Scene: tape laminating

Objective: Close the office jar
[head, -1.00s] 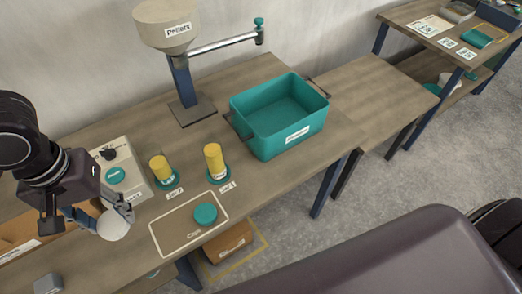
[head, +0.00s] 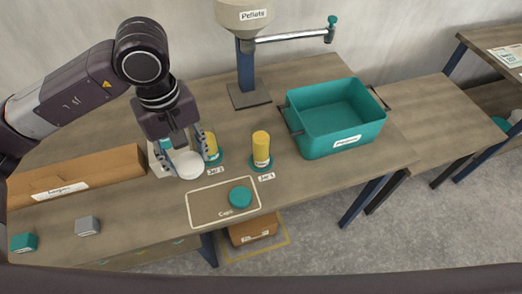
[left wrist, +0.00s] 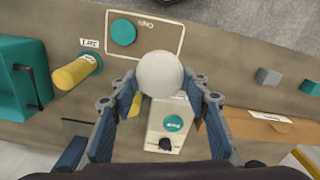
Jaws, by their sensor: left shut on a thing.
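My left gripper (head: 184,160) is shut on a white round cap (head: 188,165), held above the table beside the left yellow jar. In the left wrist view the same cap (left wrist: 160,73) sits between the fingertips. The left yellow jar (head: 210,143) stands on a teal base, partly hidden by a finger. The right yellow jar (head: 261,148) stands clear on its own teal base, and shows in the left wrist view (left wrist: 74,74). A teal cap (head: 240,196) lies on the outlined caps mat (head: 210,209). My right gripper is not seen.
A teal bin (head: 335,118) and the pellet dispenser (head: 248,95) stand behind and to the right. A cardboard box (head: 80,178) lies at the left, with a grey block (head: 88,226) and a teal block (head: 24,242) nearer. A white box (left wrist: 172,125) stands under my gripper.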

